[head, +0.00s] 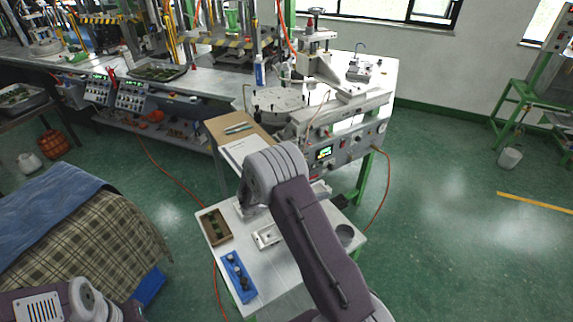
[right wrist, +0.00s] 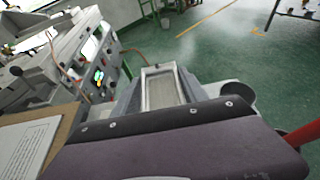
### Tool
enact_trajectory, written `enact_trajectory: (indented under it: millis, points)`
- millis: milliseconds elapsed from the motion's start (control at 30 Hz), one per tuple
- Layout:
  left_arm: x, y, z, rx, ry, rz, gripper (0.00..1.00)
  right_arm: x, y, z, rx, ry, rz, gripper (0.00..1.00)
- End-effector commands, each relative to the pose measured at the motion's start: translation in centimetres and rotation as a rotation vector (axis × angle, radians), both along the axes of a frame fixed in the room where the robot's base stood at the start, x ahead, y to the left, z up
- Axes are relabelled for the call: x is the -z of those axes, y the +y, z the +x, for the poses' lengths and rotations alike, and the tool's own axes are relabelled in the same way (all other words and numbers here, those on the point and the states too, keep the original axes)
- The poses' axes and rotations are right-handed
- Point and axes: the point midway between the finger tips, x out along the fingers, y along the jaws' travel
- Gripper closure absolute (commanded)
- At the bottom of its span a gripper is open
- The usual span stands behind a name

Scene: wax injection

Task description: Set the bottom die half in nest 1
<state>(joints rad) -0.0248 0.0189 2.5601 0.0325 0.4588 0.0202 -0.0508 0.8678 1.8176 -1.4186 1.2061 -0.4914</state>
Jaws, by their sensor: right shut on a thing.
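My right gripper (head: 250,210) is low over the white table, mostly hidden behind its own wrist in the head view. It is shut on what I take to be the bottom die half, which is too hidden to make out. A silver rectangular plate (head: 267,237) with a recess lies on the table just in front of the gripper. In the right wrist view, a grey open rectangular frame (right wrist: 163,88) stands beyond the purple gripper body. I cannot tell which spot is nest 1. My left arm shows at the lower left, its fingertips out of view.
The white table (head: 285,277) also bears a brown tray (head: 215,227), a blue holder with dark knobs (head: 238,277) and a dark round cup (head: 345,234). The wax injection machine (head: 325,152) stands behind. A cloth-covered table (head: 75,240) is at left. Open floor lies to the right.

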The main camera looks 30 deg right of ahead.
Motion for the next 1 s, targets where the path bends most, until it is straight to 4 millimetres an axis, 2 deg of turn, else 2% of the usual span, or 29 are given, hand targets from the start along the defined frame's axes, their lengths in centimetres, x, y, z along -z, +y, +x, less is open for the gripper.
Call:
enact_trajectory:
  millis: [167, 567, 600, 767, 1000]
  points:
    - [-1.8, 0.0, 0.0, 0.0, 0.0, 0.0, 0.64, -3.0, 0.0, 0.1, 0.0, -0.003, -0.001, 1.0]
    - [-4.0, 0.0, 0.0, 0.0, 0.0, 0.0, 0.64, -7.3, 0.0, 0.0, 0.0, -0.002, -0.001, 1.0]
    - [-3.1, 0.0, 0.0, 0.0, -0.001, 0.0, 0.64, -6.0, 0.0, 0.0, 0.0, 0.001, 0.0, 1.0]
    - [-2.0, 0.0, 0.0, 0.0, 0.0, 0.0, 0.64, -4.1, 0.0, 0.0, 0.0, 0.001, -0.001, 1.0]
    - [0.2, 0.0, 0.0, 0.0, 0.0, 0.0, 0.64, 0.0, 0.0, 0.0, 0.0, 0.001, -0.002, 1.0]
